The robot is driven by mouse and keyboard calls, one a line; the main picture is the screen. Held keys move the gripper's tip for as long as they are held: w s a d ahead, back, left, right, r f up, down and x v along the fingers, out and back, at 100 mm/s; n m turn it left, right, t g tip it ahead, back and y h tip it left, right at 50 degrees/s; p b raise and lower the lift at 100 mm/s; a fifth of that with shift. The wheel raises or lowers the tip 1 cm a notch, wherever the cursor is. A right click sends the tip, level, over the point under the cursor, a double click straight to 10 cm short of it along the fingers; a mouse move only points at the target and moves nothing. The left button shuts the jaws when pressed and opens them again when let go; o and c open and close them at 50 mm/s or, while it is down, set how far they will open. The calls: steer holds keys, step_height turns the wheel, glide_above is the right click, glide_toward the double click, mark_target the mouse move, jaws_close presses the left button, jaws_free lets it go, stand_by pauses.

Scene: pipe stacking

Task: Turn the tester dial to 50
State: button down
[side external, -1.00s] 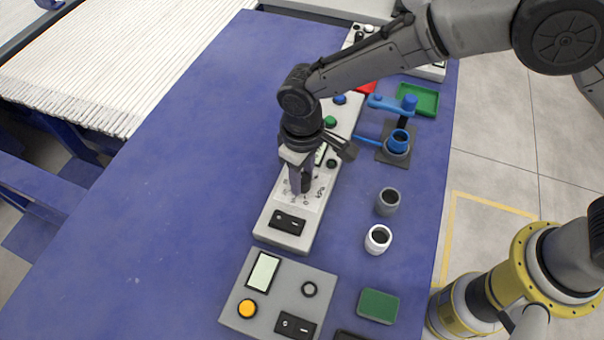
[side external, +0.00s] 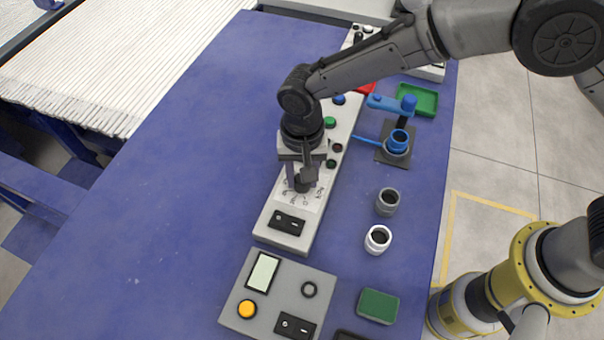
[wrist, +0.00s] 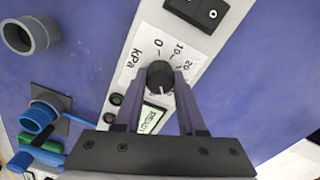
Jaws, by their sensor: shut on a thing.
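The tester dial (wrist: 159,74) is a round black knob on a white scale plate (wrist: 142,50) marked kPa, with 0, 10 and 20 readable in the wrist view. A white mark shows on the knob's lower side in that view, pointing toward the display and away from 0, 10 and 20. Some of the scale is hidden behind my fingers. My gripper (wrist: 160,78) is shut on the dial, one finger on each side. In the side view my gripper (side external: 303,178) reaches down over the dial. The tester's small display (wrist: 152,117) is lit, partly hidden and too small to read.
A black rocker switch (side external: 287,222) sits on the panel in front of the dial. Grey (side external: 388,203) and white (side external: 378,240) pipe fittings stand to the right, with a blue clamp fixture (side external: 397,143) behind them. The blue table (side external: 180,200) is clear on the left.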

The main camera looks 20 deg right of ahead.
steer(key=m, duration=0.5)
steer(key=shift+r+m, duration=0.15)
steer(key=shift+m, duration=0.25)
stand_by(0.4)
steer(key=c, duration=0.5)
jaws_free()
step_height(320, 180, up, 14)
stand_by(0.4)
